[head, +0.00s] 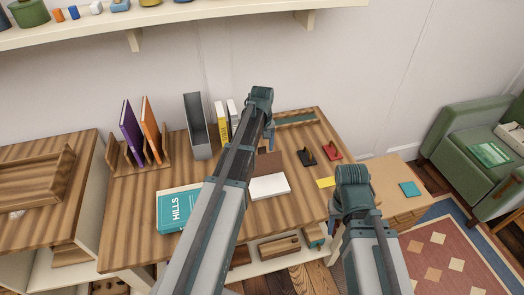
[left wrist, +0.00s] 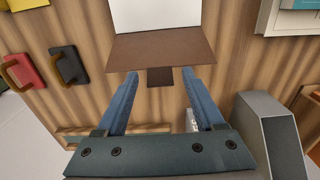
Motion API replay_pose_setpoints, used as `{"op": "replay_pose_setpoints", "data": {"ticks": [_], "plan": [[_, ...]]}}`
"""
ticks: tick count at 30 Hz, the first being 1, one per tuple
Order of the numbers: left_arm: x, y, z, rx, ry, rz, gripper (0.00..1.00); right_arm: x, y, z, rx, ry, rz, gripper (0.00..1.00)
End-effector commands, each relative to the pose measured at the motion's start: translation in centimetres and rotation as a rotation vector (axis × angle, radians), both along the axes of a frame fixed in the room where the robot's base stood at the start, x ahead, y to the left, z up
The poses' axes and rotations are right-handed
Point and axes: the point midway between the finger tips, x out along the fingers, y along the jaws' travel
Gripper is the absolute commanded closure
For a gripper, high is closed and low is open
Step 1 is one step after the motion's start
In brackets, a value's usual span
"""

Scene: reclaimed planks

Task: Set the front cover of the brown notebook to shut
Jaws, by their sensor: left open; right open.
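The brown notebook lies open on the plank desk, its white page (head: 270,186) nearer me and its brown front cover (head: 268,164) turned toward the wall. In the left wrist view the cover (left wrist: 160,52) shows a small dark tab on its free edge, beside the white page (left wrist: 157,14). I cannot tell how far the cover is tilted. My left gripper (head: 269,138) is over the wall side of the cover; in the wrist view its open fingers (left wrist: 160,78) stand either side of the tab, holding nothing. My right gripper (head: 333,222) is open near the desk's right front edge, mostly hidden by its arm.
A teal book (head: 178,208) lies left of the notebook. A grey file holder (head: 197,125) and a yellow book (head: 221,118) stand behind. Black (head: 306,156) and red (head: 332,150) handled items and a yellow note (head: 325,183) lie to the right. My left arm hides part of the desk.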

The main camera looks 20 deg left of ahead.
Motion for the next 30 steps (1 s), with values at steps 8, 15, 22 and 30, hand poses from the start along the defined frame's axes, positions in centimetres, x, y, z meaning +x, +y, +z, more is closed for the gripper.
{"op": "replay_pose_setpoints", "data": {"ticks": [8, 15, 22, 30], "plan": [[0.00, 0.00, 0.08, 0.000, 0.000, 0.000, 0.46, 0.01, 0.00, 0.08, 0.000, 0.000, 0.000, 0.50], [0.00, 0.00, 0.08, 0.000, 0.000, 0.000, 0.89, 0.00, -0.01, 0.07, 0.000, 0.000, 0.000, 0.50], [0.00, 0.00, 0.07, 0.000, 0.000, 0.000, 1.00, 0.00, -0.01, 0.07, 0.000, 0.000, 0.000, 0.50], [-0.01, 0.00, 0.07, 0.000, 0.000, 0.000, 1.00, 0.00, -0.01, 0.07, 0.000, 0.000, 0.000, 0.50]]}}
